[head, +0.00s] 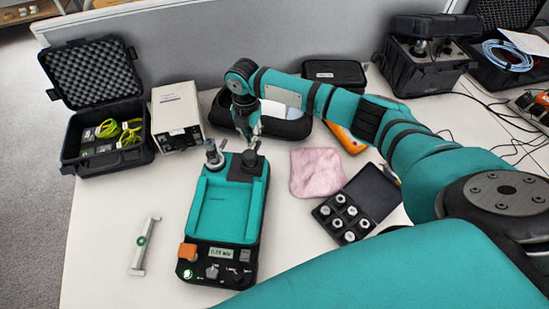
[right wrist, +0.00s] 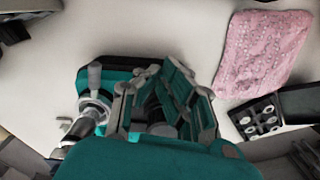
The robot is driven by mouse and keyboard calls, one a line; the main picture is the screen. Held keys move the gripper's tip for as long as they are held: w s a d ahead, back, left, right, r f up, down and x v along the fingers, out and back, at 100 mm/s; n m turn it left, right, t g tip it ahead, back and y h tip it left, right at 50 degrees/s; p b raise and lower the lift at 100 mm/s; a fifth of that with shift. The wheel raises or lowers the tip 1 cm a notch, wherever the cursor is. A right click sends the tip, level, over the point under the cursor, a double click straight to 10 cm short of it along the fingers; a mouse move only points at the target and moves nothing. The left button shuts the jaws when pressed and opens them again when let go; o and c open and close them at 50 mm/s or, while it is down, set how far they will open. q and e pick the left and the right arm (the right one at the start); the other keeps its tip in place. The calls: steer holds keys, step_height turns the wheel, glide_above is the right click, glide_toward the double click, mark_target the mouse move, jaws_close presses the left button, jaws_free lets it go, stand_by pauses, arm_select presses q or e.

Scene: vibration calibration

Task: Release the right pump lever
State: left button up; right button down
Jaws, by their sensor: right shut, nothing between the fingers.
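The teal and black pump unit (head: 222,205) stands on the white table, with two posts at its far end. The right pump lever (head: 250,160) is a dark knob with a short arm on the far right corner, partly hidden by my gripper. The left post (head: 212,155) is grey and upright; it also shows in the right wrist view (right wrist: 92,108). My right gripper (head: 247,134) points down just above the right lever, shut with nothing held. In the right wrist view its fingers (right wrist: 165,105) cover most of that lever; I cannot tell whether they touch it. My left gripper is not visible.
A pink cloth (head: 316,172) and a black case of fittings (head: 343,213) lie to the right. An open black case (head: 110,155), a beige box (head: 177,108) and a black pouch (head: 285,128) stand behind. A white bar (head: 144,245) lies left.

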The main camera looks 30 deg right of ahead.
steer(key=m, duration=0.1)
steer(key=s+d+m+p, duration=0.1)
steer(key=d+m, duration=0.1)
steer(key=m, duration=0.1)
steer(key=shift+s, duration=0.25)
steer(key=s+d+m+p, duration=0.1)
steer(key=s+m+p, duration=0.5)
steer(key=m+p, duration=0.6)
arm_select(q)
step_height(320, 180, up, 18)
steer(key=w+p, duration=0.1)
steer(key=p, duration=0.4)
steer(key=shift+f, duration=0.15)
arm_select(e)
step_height(320, 180, up, 7)
steer(key=shift+d, duration=0.25)
steer(key=shift+s+f, duration=0.1)
steer(key=shift+s, duration=0.1)
